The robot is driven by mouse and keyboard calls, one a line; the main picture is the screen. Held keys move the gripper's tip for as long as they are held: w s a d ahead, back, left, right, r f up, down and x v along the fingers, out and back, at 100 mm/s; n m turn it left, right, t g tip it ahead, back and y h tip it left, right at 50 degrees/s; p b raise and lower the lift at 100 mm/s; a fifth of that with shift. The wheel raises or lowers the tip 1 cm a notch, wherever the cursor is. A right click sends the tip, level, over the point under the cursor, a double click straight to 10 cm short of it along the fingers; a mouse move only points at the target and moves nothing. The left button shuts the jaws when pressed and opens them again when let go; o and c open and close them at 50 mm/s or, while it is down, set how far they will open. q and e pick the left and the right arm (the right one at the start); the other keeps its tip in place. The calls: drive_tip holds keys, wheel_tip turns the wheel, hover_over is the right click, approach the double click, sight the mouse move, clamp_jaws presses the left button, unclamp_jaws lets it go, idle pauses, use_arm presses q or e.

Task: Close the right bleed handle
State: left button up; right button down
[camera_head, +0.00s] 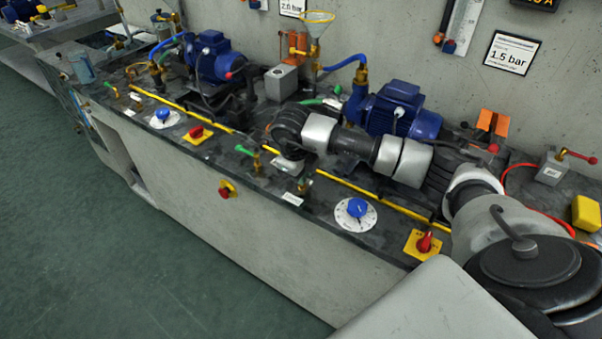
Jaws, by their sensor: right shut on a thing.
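The right bleed valve (304,184) is a small brass fitting on the dark bench top, beside a white label. Its handle is mostly hidden by my right gripper. My right gripper (289,163) reaches in from the right, points down beside this valve and is shut on the handle; its fingertips are hard to make out. My left gripper is not in view.
Blue dials (357,208) and red switches on yellow plates (424,243) line the bench's front. A yellow strip (375,198) runs along the bench. Blue pumps (393,110) stand behind my right arm. A red stop button (226,189) is on the front face.

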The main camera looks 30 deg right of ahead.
idle(0.5)
drive_tip(key=c, duration=1.1)
unclamp_jaws()
drive_tip(key=shift+c, duration=0.2)
wheel_tip(320, 180, up, 11)
drive_tip(key=a, duration=0.2)
drive_tip(key=shift+s+f+b, duration=0.15)
drive_tip(key=shift+s+b, duration=0.15)
drive_tip(key=shift+s, duration=0.1)
